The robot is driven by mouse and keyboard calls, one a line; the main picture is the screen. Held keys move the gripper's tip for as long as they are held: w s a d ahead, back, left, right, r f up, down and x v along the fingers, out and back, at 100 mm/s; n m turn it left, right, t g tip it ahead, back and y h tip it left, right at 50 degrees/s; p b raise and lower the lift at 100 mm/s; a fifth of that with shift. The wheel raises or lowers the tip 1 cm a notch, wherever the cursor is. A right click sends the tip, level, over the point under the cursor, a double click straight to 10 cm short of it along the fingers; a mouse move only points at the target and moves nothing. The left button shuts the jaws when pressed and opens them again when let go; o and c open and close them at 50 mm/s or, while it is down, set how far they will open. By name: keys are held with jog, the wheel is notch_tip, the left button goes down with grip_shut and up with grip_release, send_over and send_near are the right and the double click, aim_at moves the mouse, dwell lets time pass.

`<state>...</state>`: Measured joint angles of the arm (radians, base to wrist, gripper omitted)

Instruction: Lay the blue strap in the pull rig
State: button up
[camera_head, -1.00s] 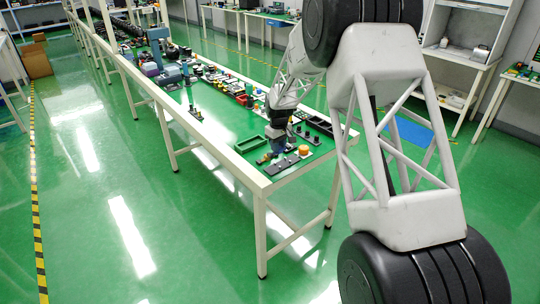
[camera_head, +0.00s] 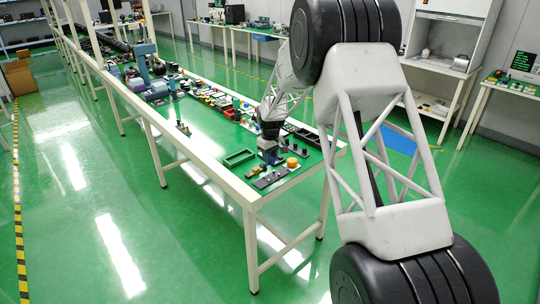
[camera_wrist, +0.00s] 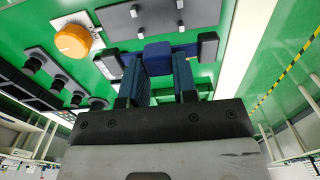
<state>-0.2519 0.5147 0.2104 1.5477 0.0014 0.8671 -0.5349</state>
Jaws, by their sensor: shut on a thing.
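In the wrist view, my gripper (camera_wrist: 159,70) has its two blue ribbed fingers closed around a dark blue block (camera_wrist: 157,52), which seems to be part of the blue strap. A thin blue band shows to both sides of it, between two dark upright blocks, the left one (camera_wrist: 108,64) and the right one (camera_wrist: 208,47). These blocks may belong to the pull rig, but I cannot tell for sure. The fingers hide part of the strap. In the head view, my gripper (camera_head: 267,156) is low over the near end of the bench, and the strap is too small to make out.
A grey plate with pegs (camera_wrist: 160,18) lies just beyond the blue block. An orange knob (camera_wrist: 73,41) is to the left, with several black knobs further left. In the head view, a green tray (camera_head: 239,158) sits left of my gripper, near the bench edge.

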send_over(270, 176)
jog(key=shift+s+f, duration=0.15)
jog(key=shift+f, duration=2.3)
jog(key=shift+f, duration=1.25)
dwell(0.6)
jog(key=o, duration=0.9)
jog(key=shift+r, duration=0.1)
jog(key=shift+o, duration=0.5)
jog(key=shift+r, duration=3.8)
